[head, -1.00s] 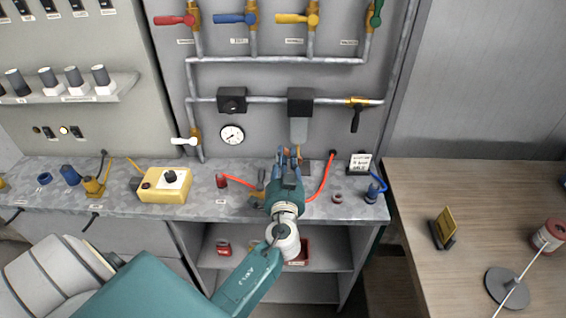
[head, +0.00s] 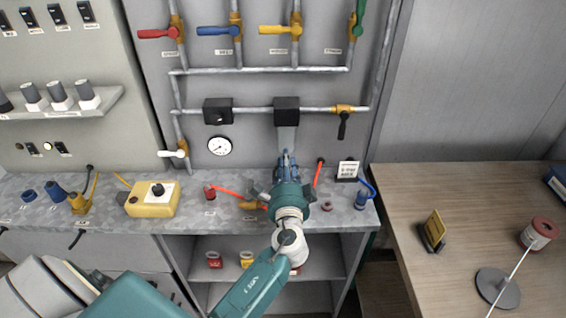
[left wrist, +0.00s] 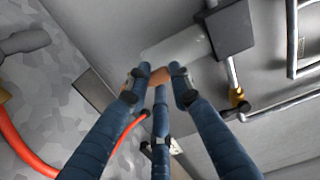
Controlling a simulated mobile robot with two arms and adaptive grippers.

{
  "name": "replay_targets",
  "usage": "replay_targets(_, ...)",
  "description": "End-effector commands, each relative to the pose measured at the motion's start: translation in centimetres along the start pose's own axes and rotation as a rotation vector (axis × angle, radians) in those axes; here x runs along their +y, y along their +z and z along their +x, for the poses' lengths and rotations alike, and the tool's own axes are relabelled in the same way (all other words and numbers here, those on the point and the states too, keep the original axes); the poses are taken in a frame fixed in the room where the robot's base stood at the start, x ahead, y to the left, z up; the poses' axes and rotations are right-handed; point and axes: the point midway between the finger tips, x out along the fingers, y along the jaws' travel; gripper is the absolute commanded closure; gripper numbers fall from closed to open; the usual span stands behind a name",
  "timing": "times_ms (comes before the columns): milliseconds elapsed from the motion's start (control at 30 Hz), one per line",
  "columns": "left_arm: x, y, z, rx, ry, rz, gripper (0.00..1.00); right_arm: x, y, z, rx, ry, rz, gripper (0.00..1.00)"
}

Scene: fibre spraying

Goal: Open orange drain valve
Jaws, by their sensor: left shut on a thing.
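The drain valve (left wrist: 159,76) shows as a small orange piece under the clear bowl (left wrist: 176,50) of a black filter unit (left wrist: 222,28) in the left wrist view. In the head view the filter unit (head: 286,108) hangs on the wall pipe, with its bowl (head: 287,138) below. My left gripper (head: 285,158) is directly under the bowl. In the left wrist view its blue fingers (left wrist: 160,86) are closed around the orange piece, which they partly cover. In the head view the fingers and wrist hide the valve. My right gripper is not in view.
Red, blue, yellow and green valve handles (head: 278,28) line the pipes above. A red hose (head: 318,172) lies close to my gripper on the counter (head: 110,214). A yellow control box (head: 152,198) stands left.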

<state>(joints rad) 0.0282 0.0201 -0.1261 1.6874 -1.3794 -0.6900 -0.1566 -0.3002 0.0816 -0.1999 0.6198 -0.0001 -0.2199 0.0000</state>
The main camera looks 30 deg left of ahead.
Motion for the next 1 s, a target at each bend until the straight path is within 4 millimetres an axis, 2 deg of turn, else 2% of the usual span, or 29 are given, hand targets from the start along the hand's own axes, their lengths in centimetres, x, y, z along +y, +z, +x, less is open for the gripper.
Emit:
replay_targets(33, 0.49, -0.37, -0.18, 0.006, 0.009, 0.017, 1.0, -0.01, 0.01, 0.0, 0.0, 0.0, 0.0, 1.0)
replay_targets(300, 0.69, -0.63, -0.22, 0.007, 0.012, 0.073, 1.0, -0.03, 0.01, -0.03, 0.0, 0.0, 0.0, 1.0)
replay_targets(700, 0.89, -0.68, -0.29, 0.009, 0.015, 0.079, 1.0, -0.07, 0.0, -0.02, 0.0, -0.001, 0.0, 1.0)
replay_targets(733, 0.9, -0.68, -0.29, 0.009, 0.015, 0.079, 0.77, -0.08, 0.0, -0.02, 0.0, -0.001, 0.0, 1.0)
replay_targets(833, 0.88, -0.66, -0.29, 0.008, 0.015, 0.079, 0.57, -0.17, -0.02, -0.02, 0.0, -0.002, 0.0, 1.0)
replay_targets(1000, 0.58, -0.51, -0.17, 0.004, 0.009, 0.078, 0.56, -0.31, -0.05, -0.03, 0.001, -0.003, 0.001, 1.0)
